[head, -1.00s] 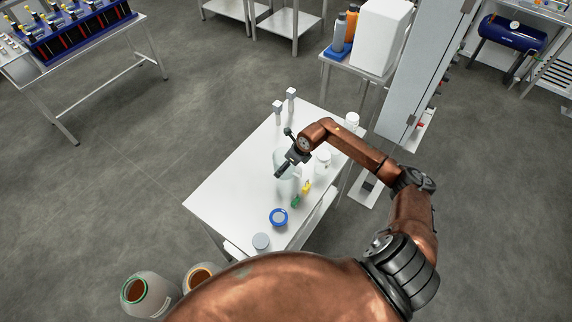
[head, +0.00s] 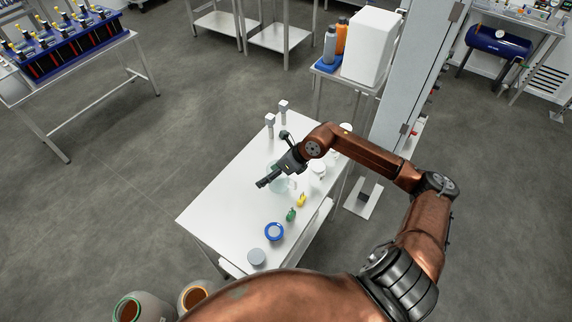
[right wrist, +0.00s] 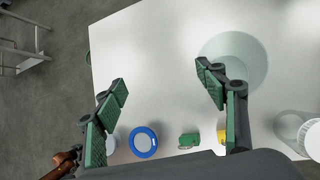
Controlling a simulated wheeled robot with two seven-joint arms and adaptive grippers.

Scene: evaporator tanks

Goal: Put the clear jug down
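The clear jug (head: 281,185) stands on the white table (head: 218,206), partly hidden behind my right gripper in the head view. In the right wrist view the jug (right wrist: 246,52) shows as a pale round, see-through shape beyond the right-hand finger and partly covered by it. My right gripper (head: 263,183) is over the table beside the jug. In the right wrist view its fingers (right wrist: 161,78) are spread wide, with only bare white tabletop between their tips. My left gripper is out of view.
A blue-rimmed round item (head: 274,231), a grey-lidded jar (head: 257,257), a green item (head: 291,214) and a yellow item (head: 301,199) stand toward the near side. White-lidded containers (head: 318,169) are to the right. Two grey posts (head: 270,124) stand at the back. The table's left part is clear.

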